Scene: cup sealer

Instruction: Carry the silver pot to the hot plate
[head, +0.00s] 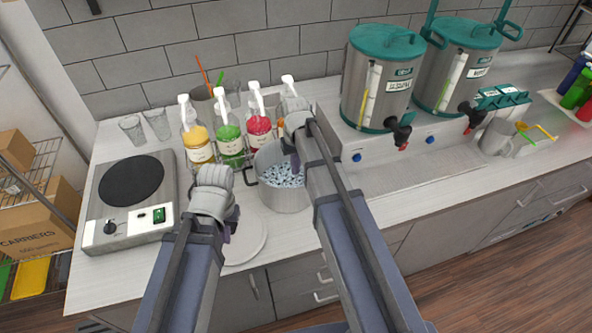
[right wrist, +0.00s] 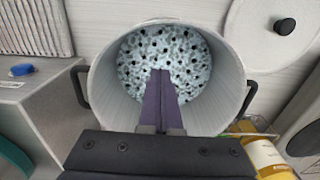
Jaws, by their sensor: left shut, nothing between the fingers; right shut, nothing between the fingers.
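The silver pot (head: 284,200) stands on the counter, open at the top, holding pale bluish contents with black dots. The right wrist view looks down into the pot (right wrist: 115,70), with a dark handle on each side. The hot plate (head: 100,227) is at the left end of the counter; its black disc (head: 131,181) is bare. My right gripper (head: 297,168) is over the pot's opening; its purple fingers (right wrist: 160,85) are together and empty. My left gripper (head: 232,226) is shut and empty, left of the pot and over the round lid; its fingertips are partly hidden.
A pale round lid (head: 247,246) lies between pot and hot plate; its black knob (right wrist: 285,26) shows in the right wrist view. Syrup bottles (head: 230,140) stand close behind. A dispenser base (head: 360,155) with two teal-lidded urns (head: 380,75) stands to the right.

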